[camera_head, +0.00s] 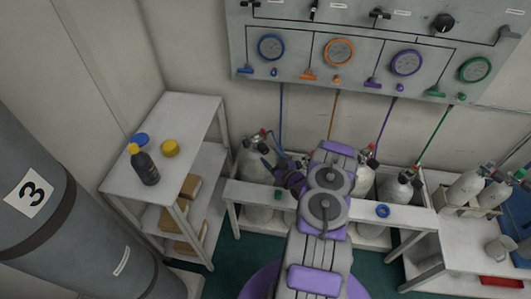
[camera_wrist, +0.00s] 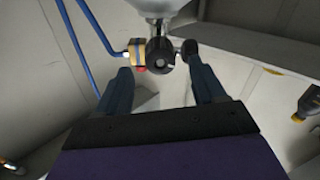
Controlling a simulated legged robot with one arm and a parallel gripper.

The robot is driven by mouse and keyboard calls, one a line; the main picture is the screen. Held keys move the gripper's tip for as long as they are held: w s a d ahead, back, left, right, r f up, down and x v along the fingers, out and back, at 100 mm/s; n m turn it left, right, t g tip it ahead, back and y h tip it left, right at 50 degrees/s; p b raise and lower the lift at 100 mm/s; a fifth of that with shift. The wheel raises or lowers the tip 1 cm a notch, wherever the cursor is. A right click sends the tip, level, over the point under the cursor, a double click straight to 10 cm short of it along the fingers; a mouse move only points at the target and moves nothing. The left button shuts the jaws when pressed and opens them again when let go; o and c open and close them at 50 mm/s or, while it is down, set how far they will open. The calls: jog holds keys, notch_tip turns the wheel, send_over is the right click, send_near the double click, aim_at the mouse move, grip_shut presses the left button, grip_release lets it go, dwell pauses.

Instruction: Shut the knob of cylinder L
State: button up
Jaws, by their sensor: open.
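My gripper (camera_head: 271,153) is open at the leftmost white-grey cylinder (camera_head: 253,163) behind the low bench. In the wrist view my gripper (camera_wrist: 158,68) has its two dark fingers spread, one on each side of a round black knob (camera_wrist: 160,55). The knob sits between the fingertips, with no clear contact. A brass and red fitting (camera_wrist: 137,52) and a blue hose (camera_wrist: 85,52) are on the left of the knob. The cylinder's pale body (camera_wrist: 158,7) shows at the top edge. No letter on the cylinder is readable.
More cylinders (camera_head: 397,190) stand to the right behind the bench (camera_head: 345,209). A gauge panel (camera_head: 330,45) hangs on the wall, with coloured hoses below it. A shelf (camera_head: 188,110) with a dark bottle (camera_head: 147,167) stands left. A large grey tank (camera_head: 75,230) is nearer left.

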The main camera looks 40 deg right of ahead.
aim_at(267, 151)
jog(key=shift+w+d+b, duration=0.15)
jog(key=shift+w+b, duration=0.2)
jog(key=shift+w, duration=2.05)
jog(key=c, duration=1.1)
jog(key=shift+o, duration=0.2)
